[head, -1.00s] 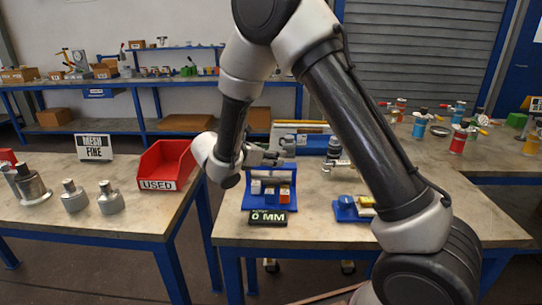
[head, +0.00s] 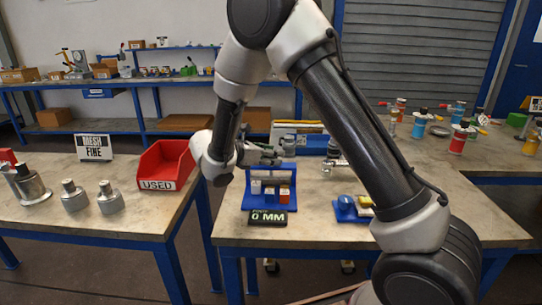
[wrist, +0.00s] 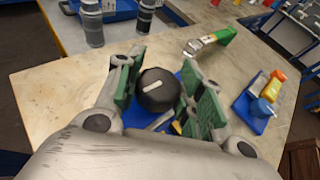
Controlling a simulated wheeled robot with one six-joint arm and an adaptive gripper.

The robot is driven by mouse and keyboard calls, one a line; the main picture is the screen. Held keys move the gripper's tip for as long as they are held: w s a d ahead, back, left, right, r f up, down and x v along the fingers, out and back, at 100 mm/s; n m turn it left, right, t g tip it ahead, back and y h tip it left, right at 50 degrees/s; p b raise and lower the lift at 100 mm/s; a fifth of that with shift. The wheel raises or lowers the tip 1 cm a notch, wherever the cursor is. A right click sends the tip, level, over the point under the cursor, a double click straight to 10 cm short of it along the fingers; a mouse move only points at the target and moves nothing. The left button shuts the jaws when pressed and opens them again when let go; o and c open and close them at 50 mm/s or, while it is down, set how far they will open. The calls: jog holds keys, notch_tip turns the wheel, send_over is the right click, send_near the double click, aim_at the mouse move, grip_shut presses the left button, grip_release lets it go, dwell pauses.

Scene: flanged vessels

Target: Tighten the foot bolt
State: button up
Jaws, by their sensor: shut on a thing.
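My gripper (wrist: 162,92) is shut on a black round knob (wrist: 160,88) with a pale bar mark on top, seen between the green finger pads in the wrist view. In the head view my gripper (head: 264,155) is just above a blue stand (head: 255,203) on the middle bench. The knob is not clear in the head view. I cannot tell which part is the foot bolt.
A green-handled metal tool (wrist: 211,39) lies beyond the gripper. A small blue tray (wrist: 251,112) with yellow and blue items lies to the right. A red USED bin (head: 166,165) and metal vessels (head: 74,196) stand on the left bench.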

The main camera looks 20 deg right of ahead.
jog(key=m+g+h, duration=0.1)
jog(key=m+g, duration=0.5)
jog(key=g, duration=0.1)
jog(key=shift+m+g, duration=0.3)
jog(key=shift+m, duration=0.1)
jog(key=m+g+y, duration=0.1)
jog(key=m+g, duration=0.2)
jog(key=m+g+y, duration=0.1)
jog(key=m+g, duration=0.2)
jog(key=shift+g, duration=0.3)
jog(key=shift+y, duration=0.3)
jog(key=o, duration=1)
jog(key=shift+c, duration=0.2)
